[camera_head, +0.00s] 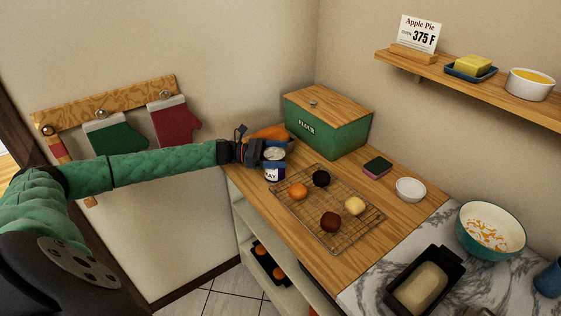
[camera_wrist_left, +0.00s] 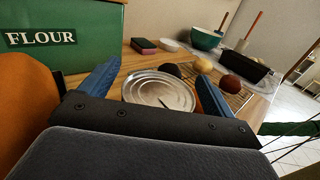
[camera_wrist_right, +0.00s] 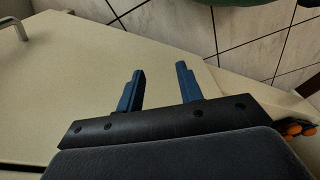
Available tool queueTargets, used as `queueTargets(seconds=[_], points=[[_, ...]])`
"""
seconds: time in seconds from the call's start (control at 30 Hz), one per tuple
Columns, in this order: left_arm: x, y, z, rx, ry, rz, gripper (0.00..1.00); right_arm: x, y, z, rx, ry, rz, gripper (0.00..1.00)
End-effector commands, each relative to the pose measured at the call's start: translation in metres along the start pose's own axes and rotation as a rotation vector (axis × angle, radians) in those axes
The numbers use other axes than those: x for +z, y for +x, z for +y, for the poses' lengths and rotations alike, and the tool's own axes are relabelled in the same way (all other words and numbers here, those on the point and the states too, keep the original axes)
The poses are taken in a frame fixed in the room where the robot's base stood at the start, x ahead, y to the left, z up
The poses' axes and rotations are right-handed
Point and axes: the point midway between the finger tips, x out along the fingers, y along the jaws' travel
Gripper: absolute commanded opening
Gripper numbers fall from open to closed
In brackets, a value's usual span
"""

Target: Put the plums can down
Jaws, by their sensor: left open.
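A can (camera_head: 274,173) with a silver lid and a white and dark blue label stands upright at the left end of the wooden counter. Its label is partly hidden, so I cannot read its contents. My left gripper (camera_head: 271,152) is open at the can. In the left wrist view the lid (camera_wrist_left: 160,88) lies between the two blue fingers of that gripper (camera_wrist_left: 155,85). I cannot tell whether either finger touches the can. My right gripper (camera_wrist_right: 159,85) shows only in its wrist view, open and empty over a pale surface.
A green flour box (camera_head: 328,127) stands just behind the can. A wire rack (camera_head: 333,228) with several round items lies close to its right. An orange thing (camera_head: 268,133) is beside the left gripper. A sponge (camera_head: 377,168) and white bowl (camera_head: 410,188) stand farther right.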

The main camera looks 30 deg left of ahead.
Motion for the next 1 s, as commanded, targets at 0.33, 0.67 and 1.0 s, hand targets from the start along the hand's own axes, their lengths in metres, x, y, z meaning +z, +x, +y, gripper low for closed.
queueTargets(seconds=[0.33,0.67,1.0], points=[[-0.0003,0.0004,-0.0019,0.002,0.0,0.0,0.89,0.0028,0.0075,0.0019,0.003,-0.002,0.005,0.36],[-0.0002,0.0004,-0.0018,0.002,0.0,0.0,0.32,0.002,0.0071,0.0021,0.003,-0.002,0.005,0.36],[0.0013,0.0004,-0.0016,0.001,0.001,-0.001,0.0,0.0017,0.0067,0.0023,0.003,-0.002,0.005,0.36]])
